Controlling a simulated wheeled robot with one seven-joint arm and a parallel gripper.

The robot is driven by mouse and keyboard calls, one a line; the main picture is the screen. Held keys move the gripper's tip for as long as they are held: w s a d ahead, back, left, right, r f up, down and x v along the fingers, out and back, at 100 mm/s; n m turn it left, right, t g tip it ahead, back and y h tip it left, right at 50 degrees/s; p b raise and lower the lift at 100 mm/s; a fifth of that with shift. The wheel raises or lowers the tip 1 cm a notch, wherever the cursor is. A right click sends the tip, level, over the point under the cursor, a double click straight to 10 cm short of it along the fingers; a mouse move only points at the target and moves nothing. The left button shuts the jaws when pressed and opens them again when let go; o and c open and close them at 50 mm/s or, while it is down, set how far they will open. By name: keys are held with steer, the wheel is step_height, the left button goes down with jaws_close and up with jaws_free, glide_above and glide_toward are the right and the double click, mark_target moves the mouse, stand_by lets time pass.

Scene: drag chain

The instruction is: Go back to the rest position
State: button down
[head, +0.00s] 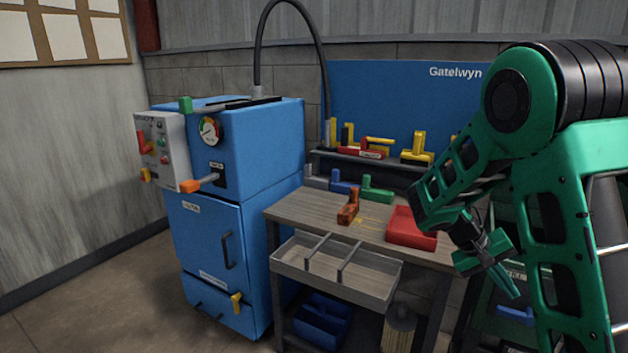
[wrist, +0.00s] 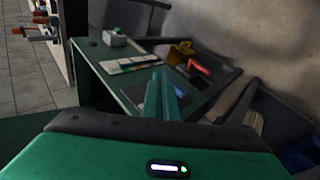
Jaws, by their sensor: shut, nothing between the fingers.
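My green arm fills the right side of the head view. My gripper (head: 499,272) hangs low in front of the right end of the workbench, its fingers pointing down and right. In the wrist view the green fingers (wrist: 163,97) are together, with nothing between them. They are apart from everything around them. Behind them in the wrist view is a dark green table top (wrist: 112,75) with papers, a small grey box and a few coloured items.
A blue cabinet (head: 222,236) with a gauge and control box stands left. The workbench (head: 305,211) carries a red tray (head: 398,229), an orange-brown part (head: 348,207) and coloured blocks. A grey divided tray (head: 388,281) juts out at its front. Open floor (head: 90,290) lies at the left.

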steer(key=s+a+r+m+y, duration=0.1)
steer(key=s+a+r+y, duration=0.1)
steer(key=s, duration=0.7)
steer(key=s+a+r+m+t+y, duration=0.1)
steer(key=s+a+r+y, duration=0.1)
steer(key=s, duration=0.7)
steer(key=s+a+r+m+t+y, duration=0.1)
steer(key=s+y, duration=0.3)
steer(key=s, duration=0.6)
steer(key=shift+a+r+y, duration=0.3)
steer(key=shift+a+r, duration=0.2)
steer(key=shift+a, duration=0.1)
steer(key=shift+w+f, duration=0.25)
steer(key=shift+w, duration=0.3)
